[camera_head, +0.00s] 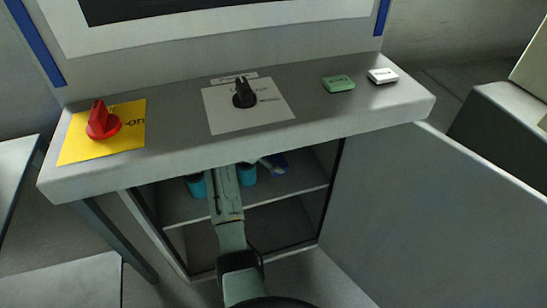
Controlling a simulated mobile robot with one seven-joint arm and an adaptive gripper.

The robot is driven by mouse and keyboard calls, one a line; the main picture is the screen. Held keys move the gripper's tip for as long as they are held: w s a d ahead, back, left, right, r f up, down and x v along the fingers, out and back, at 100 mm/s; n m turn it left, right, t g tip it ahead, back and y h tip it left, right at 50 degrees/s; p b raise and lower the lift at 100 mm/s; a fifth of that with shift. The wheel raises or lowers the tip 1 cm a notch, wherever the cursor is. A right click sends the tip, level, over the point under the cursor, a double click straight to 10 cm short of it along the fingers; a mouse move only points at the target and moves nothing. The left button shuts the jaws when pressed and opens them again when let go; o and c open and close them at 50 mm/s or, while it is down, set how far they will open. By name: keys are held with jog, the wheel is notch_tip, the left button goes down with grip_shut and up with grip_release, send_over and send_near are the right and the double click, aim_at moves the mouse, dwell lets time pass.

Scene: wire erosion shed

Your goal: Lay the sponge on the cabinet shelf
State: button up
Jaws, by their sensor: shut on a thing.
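The open cabinet under the control panel has an upper shelf (290,185) and a lower space. My arm reaches in through the opening over this shelf. Its end passes behind the panel's front edge, so my gripper and whatever it holds are hidden. I cannot make out a sponge for certain. A small blue and pale item (279,162) shows at the back of the shelf, partly cut off by the panel edge. I cannot tell what it is.
Two blue cylindrical containers, a left one (197,187) and a right one (248,176), stand on the shelf either side of my arm. The cabinet door (430,220) is open at right. Above are a red knob (102,121), black knob (244,94), green button (338,84) and white button (382,76).

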jog(key=shift+f+b, duration=0.4)
jog(key=shift+f, duration=0.2)
jog(key=o, duration=1)
jog(key=shift+c, duration=0.2)
jog(key=shift+r, duration=0.1)
jog(key=shift+r, duration=0.3)
jog(key=v, duration=1.2)
jog(key=shift+r, duration=0.25)
